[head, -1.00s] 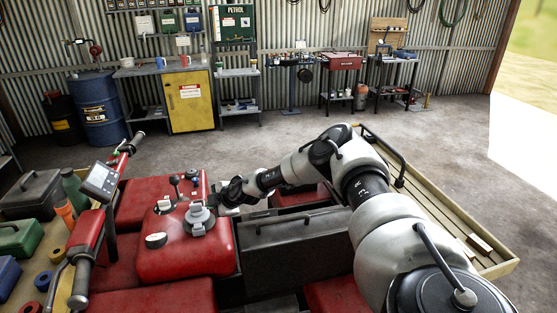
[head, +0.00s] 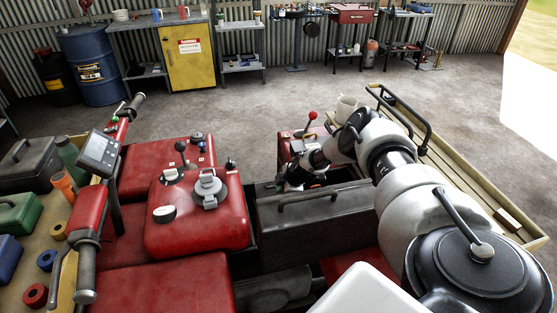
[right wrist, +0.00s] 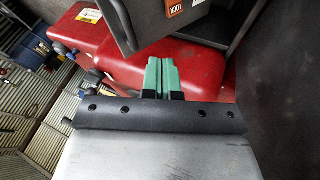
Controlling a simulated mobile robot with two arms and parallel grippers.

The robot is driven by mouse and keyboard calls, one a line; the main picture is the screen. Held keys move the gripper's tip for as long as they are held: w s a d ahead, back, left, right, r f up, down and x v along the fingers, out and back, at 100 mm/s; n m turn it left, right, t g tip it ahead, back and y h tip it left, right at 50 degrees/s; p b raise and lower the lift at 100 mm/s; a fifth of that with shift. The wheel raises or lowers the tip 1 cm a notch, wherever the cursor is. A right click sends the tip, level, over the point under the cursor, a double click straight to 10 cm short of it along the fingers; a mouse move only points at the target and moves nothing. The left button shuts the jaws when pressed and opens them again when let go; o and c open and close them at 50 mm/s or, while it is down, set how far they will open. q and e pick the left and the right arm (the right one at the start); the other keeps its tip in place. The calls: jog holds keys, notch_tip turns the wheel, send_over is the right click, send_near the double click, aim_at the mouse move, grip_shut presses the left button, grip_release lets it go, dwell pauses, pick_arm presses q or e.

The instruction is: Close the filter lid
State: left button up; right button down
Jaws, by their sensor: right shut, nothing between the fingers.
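A dark grey panel with a bar handle (head: 318,225) stands in the middle of the red quad in the head view. It looks like the raised filter lid, but I cannot tell its exact angle. A dark part with a handle and an orange label (right wrist: 142,28) shows at the top of the right wrist view. My right gripper (head: 287,184) is at the far side of the panel's top edge, partly hidden. In the right wrist view its green fingertips (right wrist: 160,64) are together and empty, over red bodywork and close below the labelled part. My left gripper is out of view.
A red tank (head: 195,225) with a grey cap (head: 208,188) stands left of the panel. A handlebar with a display (head: 98,150) is at the left. Open floor lies behind.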

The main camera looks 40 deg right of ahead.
jog(key=w+f+b, duration=0.1)
jog(key=w+d+b, duration=0.1)
jog(key=w+f, duration=0.1)
jog(key=shift+w+d+f+b, duration=0.3)
jog(key=shift+f+b, duration=0.05)
jog(key=shift+b, duration=0.05)
jog(key=shift+r, duration=0.15)
